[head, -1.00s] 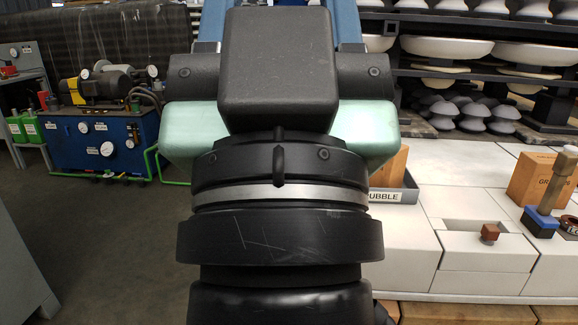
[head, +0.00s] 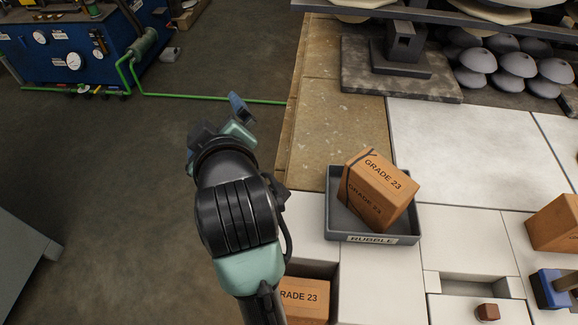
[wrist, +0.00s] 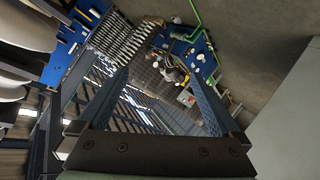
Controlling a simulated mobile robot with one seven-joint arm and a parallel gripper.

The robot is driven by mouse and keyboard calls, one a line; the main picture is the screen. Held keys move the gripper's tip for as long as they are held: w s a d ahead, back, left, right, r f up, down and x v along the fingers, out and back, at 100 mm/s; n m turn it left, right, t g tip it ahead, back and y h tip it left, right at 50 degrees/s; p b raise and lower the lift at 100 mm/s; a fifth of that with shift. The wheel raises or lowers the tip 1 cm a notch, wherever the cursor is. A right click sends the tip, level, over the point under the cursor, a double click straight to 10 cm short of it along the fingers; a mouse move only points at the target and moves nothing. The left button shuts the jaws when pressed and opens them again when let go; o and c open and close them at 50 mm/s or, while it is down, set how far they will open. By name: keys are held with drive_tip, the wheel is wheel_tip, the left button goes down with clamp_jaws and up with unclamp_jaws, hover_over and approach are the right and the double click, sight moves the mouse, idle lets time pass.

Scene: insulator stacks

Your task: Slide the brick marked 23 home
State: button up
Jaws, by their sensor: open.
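An orange-brown brick marked GRADE 23 (head: 303,302) sits low in a recess between white blocks, partly cut off by the picture's bottom edge and partly behind my arm. A second brick marked GRADE 23 (head: 380,190), with a dark line across its left side, leans tilted in the grey RUBBLE tray (head: 372,239). My gripper (head: 222,120) is over the floor, left of the white blocks and away from both bricks. In the wrist view my gripper (wrist: 160,78) has its two fingers spread with nothing between them; no brick shows there.
Another orange brick (head: 556,223) and a blue-based tool (head: 550,290) stand at right. Grey insulators (head: 500,65) are stacked behind. A blue machine (head: 60,50) stands across open floor.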

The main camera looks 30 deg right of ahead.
drive_tip(key=s+d+f+n+g+p, duration=0.2)
drive_tip(key=s+f+g+p, duration=0.3)
drive_tip(key=p, duration=0.1)
drive_tip(key=n+g+y+p, duration=0.2)
drive_tip(key=n+g+p, duration=0.2)
drive_tip(key=g+p, duration=0.5)
hover_over(303, 304)
drive_tip(key=w, duration=0.2)
drive_tip(key=shift+t, duration=0.3)
drive_tip(key=f, duration=0.8)
drive_tip(key=shift+s+a+p, duration=0.15)
drive_tip(key=shift+a+p, duration=0.15)
drive_tip(key=shift+p, duration=0.1)
wheel_tip(303, 304, down, 13)
drive_tip(key=shift+r+b, duration=0.1)
drive_tip(key=shift+b, duration=0.95)
clamp_jaws()
drive_tip(key=shift+s+d+p, duration=0.3)
drive_tip(key=shift+s+d, duration=0.1)
drive_tip(key=shift+d, duration=0.25)
